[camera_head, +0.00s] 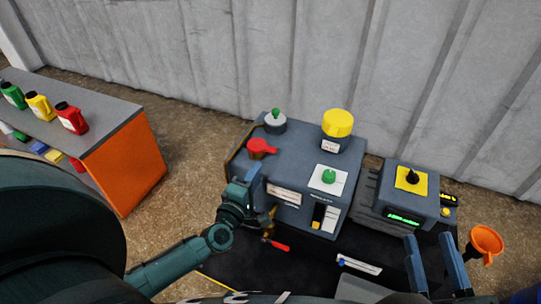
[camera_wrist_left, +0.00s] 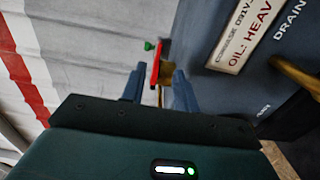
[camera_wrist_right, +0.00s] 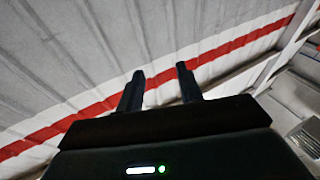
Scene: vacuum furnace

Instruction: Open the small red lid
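The small red lid (camera_head: 262,147) sits on the front left of the top of the blue-grey machine (camera_head: 285,165). In the left wrist view the red lid (camera_wrist_left: 157,62) shows edge-on, with a brass neck (camera_wrist_left: 167,74) beside it. My left gripper (camera_head: 250,172) is just in front of and below the lid in the head view. Its fingers are apart in the left wrist view (camera_wrist_left: 157,78), with the lid just beyond the gap; whether they touch it I cannot tell. My right gripper (camera_head: 435,240) is open and empty at the lower right, far from the lid.
A large yellow cap (camera_head: 338,122) and a grey cap with a green knob (camera_head: 275,122) stand on the machine. A control box (camera_head: 405,190) is to the right, with an orange funnel (camera_head: 486,242) beyond it. An orange-sided bench (camera_head: 125,165) with bottles stands left.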

